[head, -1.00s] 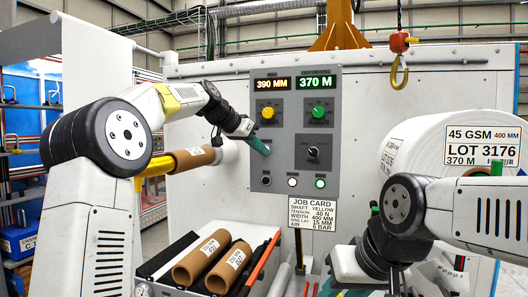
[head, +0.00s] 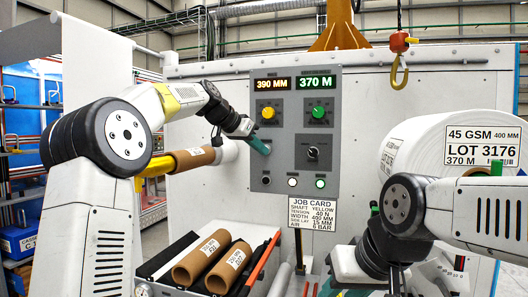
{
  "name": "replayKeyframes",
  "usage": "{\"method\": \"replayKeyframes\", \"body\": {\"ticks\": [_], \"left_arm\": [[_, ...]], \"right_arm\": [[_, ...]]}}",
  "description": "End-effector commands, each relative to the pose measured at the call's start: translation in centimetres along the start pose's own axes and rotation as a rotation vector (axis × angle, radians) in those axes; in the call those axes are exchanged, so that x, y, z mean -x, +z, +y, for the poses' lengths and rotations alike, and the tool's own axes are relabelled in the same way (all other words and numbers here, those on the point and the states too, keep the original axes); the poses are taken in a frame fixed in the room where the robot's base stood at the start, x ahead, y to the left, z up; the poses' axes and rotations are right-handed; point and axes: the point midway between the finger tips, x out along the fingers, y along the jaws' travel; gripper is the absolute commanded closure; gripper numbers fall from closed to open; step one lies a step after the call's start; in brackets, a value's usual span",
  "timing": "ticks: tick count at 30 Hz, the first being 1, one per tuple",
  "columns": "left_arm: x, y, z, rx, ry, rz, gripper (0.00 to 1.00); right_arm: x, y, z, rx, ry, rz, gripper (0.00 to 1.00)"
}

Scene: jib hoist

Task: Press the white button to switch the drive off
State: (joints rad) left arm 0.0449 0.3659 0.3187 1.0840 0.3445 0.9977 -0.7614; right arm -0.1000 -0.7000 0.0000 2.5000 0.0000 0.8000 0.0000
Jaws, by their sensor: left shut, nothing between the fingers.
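The grey control panel (head: 280,150) stands on the white machine front. Along its lower edge is a row of small round buttons: a dark-ringed one (head: 266,181) at left, a small white button (head: 292,182) in the middle, and a pale-green, lit-looking one (head: 320,183) at right. My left gripper (head: 261,147) is shut and empty, its teal fingertips at the panel's left edge, above and left of the white button and apart from it in the picture. My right gripper (head: 392,280) is low at the bottom edge, mostly hidden or cut off.
The panel also has a yellow knob (head: 267,112), a green knob (head: 318,112), a black switch (head: 313,153) and displays reading 390 MM and 370 M. A job card (head: 312,213) hangs below. A large white roll (head: 455,140) is at right; brown cores (head: 195,262) lie at lower left.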

Motion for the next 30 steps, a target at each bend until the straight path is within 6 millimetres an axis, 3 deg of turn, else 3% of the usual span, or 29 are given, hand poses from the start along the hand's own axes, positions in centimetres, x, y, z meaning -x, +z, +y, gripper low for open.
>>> {"method": "replayKeyframes", "body": {"ticks": [8,24,30], "left_arm": [[0.1,0.1,0.1,0.000,0.000,0.000,1.00],[3.7,2.7,2.7,0.001,0.000,0.000,1.00],[4.2,3.1,3.1,0.001,0.001,-0.001,1.00]], "right_arm": [[0.0,0.0,0.0,0.000,0.000,0.000,0.64],[0.0,0.0,0.0,0.000,0.000,0.000,0.64],[0.0,0.0,0.0,0.000,0.000,0.000,0.64]]}}
